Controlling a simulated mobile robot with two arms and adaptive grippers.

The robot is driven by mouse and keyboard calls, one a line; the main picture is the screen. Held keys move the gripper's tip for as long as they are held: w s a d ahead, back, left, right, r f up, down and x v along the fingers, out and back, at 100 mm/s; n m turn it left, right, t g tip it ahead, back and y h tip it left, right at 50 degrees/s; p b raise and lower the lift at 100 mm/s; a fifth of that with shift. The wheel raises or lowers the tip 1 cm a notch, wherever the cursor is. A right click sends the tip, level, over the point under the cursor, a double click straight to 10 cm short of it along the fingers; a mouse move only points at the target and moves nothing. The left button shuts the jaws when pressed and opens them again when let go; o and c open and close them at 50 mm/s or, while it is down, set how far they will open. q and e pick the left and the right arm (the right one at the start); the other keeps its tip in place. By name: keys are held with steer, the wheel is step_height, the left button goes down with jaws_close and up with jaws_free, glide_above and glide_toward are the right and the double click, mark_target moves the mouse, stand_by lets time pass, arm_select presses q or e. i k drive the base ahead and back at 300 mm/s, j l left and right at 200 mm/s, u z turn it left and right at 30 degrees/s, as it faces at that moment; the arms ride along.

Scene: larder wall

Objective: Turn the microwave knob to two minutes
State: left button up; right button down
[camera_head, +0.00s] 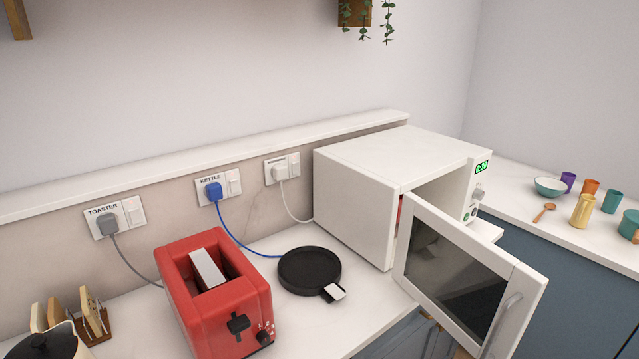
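The white microwave (362,190) stands at the right end of the counter. Its door (452,275) is swung open toward the front, with a dark window and a curved handle. The control panel is on the right side of the front, with a lit green display (482,167) whose digits are too small to read surely. A light grey round knob (478,193) sits below the display, and small buttons lie lower. The knob's pointer is too small to make out. A sliver of red shows in the opening behind the door. Neither of my grippers is in view.
A red toaster (215,295), a black round kettle base (309,268) and a toast rack (92,318) stand left of the microwave. Labelled sockets line the wall. The open door juts out past the counter front. Cups and a bowl (550,187) stand on the right counter.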

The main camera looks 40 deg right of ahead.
mark_target(478, 194)
steer(key=z, duration=2.2)
